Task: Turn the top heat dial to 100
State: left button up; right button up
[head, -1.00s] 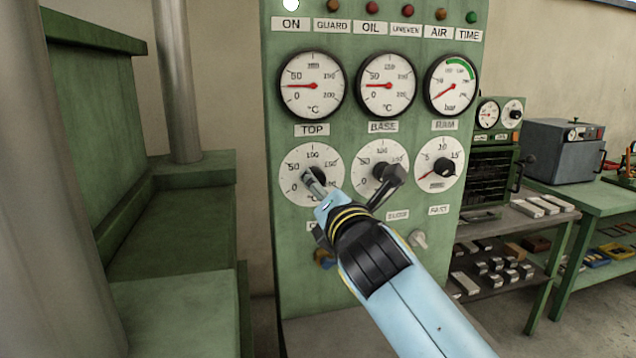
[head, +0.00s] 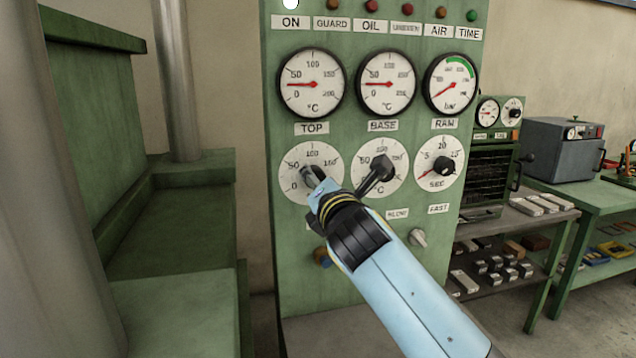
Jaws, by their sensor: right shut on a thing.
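The top heat dial (head: 300,160) is a round white face with black numbers on the green panel, under the label TOP (head: 312,128). My right gripper (head: 311,177) is at its middle, shut on the dial's dark knob. The gripper and wrist cover most of the knob and the lower right of the face, so where the pointer stands cannot be told. The top temperature gauge (head: 311,98) above has its red needle a little below 50. My left gripper is not in view.
The base dial (head: 368,155), with a black handle, is close to the right of my wrist, and the seconds dial (head: 453,155) is farther right. A grey selector knob (head: 418,238) is lower right. The green press frame (head: 175,250) stands at left.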

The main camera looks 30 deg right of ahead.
jog(key=shift+m, duration=0.4)
jog(key=shift+c, duration=0.4)
jog(key=m+b, duration=0.4)
jog(key=m, duration=0.7)
jog(key=m+b, duration=0.4)
jog(key=m, duration=0.7)
jog(key=shift+f+m, duration=0.2)
jog(key=shift+m, duration=0.2)
jog(key=o, duration=1.2)
jog(key=shift+r, duration=0.15)
